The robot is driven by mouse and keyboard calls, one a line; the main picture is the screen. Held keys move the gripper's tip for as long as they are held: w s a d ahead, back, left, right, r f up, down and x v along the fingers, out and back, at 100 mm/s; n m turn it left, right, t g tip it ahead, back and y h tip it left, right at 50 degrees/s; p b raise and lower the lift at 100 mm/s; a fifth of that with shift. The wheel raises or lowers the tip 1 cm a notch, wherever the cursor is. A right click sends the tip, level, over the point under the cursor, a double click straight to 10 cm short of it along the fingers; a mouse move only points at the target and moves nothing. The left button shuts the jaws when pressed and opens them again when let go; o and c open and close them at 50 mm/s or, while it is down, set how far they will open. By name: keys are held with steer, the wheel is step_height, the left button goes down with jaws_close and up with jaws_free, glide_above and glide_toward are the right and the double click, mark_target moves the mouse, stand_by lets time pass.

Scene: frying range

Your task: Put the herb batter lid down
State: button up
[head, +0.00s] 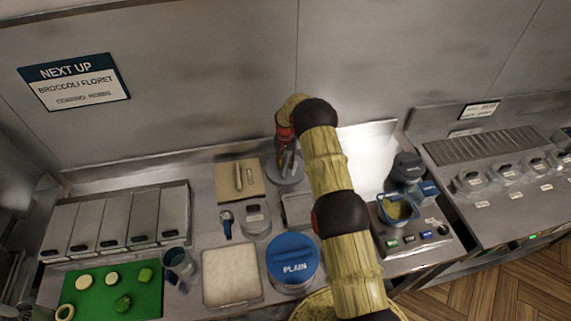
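My gripper (288,162) points down at the back middle of the counter, just left of my raised arm. Its fingertips are over a round grey disc-like thing (291,180). I cannot tell whether the fingers hold it, touch it or are apart from it, or whether it is the herb batter lid. No label reading herb shows. A blue lid marked PLAIN (293,258) sits on a round container at the front middle. My forearm hides part of the counter to the right of it.
A beige board (239,182), a clear-sided container (256,219) and a pale tray (231,274) stand left of my arm. A green board (112,290) holds cut vegetables. A fryer (412,238) with a blue-rimmed basket is at right. Lidded tubs (506,172) stand farther right.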

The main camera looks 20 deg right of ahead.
step_height(320, 180, up, 12)
steer(key=r+b, duration=0.1)
steer(key=b, duration=0.1)
step_height(320, 180, up, 18)
steer(key=n+t, duration=0.1)
steer(key=n, duration=0.1)
glide_above(285, 164)
steer(key=s+a, duration=0.5)
steer(key=s, duration=0.1)
steer(key=s+a+r+n+t, duration=0.15)
steer(key=s+a+r, duration=0.25)
steer(key=s+r, duration=0.65)
steer(key=s+a+r+n+t, duration=0.15)
steer(key=s+r, duration=0.25)
steer(key=s, duration=0.4)
steer(key=s+a+r, duration=0.3)
steer(key=s, duration=0.5)
steer(key=s+a+f+n+t, duration=0.1)
steer(key=s+f, duration=0.1)
steer(key=s, duration=1.2)
steer(key=shift+s+a+f+n+t, duration=0.15)
steer(key=shift+s+a+n+t, duration=0.15)
steer(key=shift+a+n, duration=0.1)
